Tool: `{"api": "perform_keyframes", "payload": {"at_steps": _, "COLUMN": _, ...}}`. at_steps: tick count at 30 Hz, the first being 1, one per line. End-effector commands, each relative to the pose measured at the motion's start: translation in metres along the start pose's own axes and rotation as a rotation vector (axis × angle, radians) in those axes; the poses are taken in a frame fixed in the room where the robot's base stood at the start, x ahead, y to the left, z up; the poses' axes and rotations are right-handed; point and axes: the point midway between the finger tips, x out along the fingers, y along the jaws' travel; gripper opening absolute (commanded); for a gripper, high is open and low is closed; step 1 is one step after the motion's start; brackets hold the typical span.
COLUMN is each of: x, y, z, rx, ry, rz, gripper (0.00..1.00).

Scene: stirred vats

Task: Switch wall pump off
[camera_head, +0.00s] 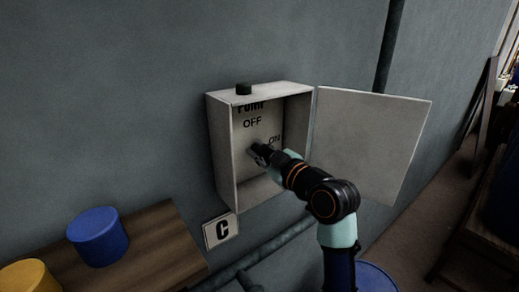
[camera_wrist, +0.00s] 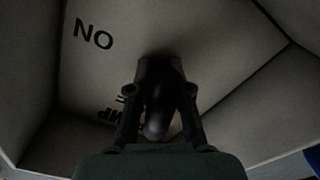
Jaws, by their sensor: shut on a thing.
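The pump switch box (camera_head: 222,155) is on the grey wall, open, with PUMP, OFF and ON printed on its back panel. My gripper (camera_head: 259,152) reaches inside, below OFF and left of ON. In the wrist view my gripper (camera_wrist: 160,105) is shut on a dark, round-ended switch lever (camera_wrist: 157,125) between its fingers. There the lettering is upside down, with ON at upper left and PUMP at lower left, partly covered. The lever is hidden in the head view, and I cannot tell which position it points to.
The box door (camera_head: 378,145) stands open to the right of my arm. A wooden shelf (camera_head: 165,245) at lower left holds a blue container (camera_head: 97,237) and a yellow one (camera_head: 28,277). Pipes run under the box.

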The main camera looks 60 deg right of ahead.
Motion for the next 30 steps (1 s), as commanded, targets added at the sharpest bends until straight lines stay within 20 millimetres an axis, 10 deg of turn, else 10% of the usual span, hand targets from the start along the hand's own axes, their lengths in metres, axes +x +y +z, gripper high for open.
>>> {"api": "perform_keyframes", "payload": {"at_steps": 30, "x": -0.0001, "y": 0.0002, "z": -0.0001, "rx": 0.388, "ry": 0.001, "rz": 0.0, "gripper": 0.0}}
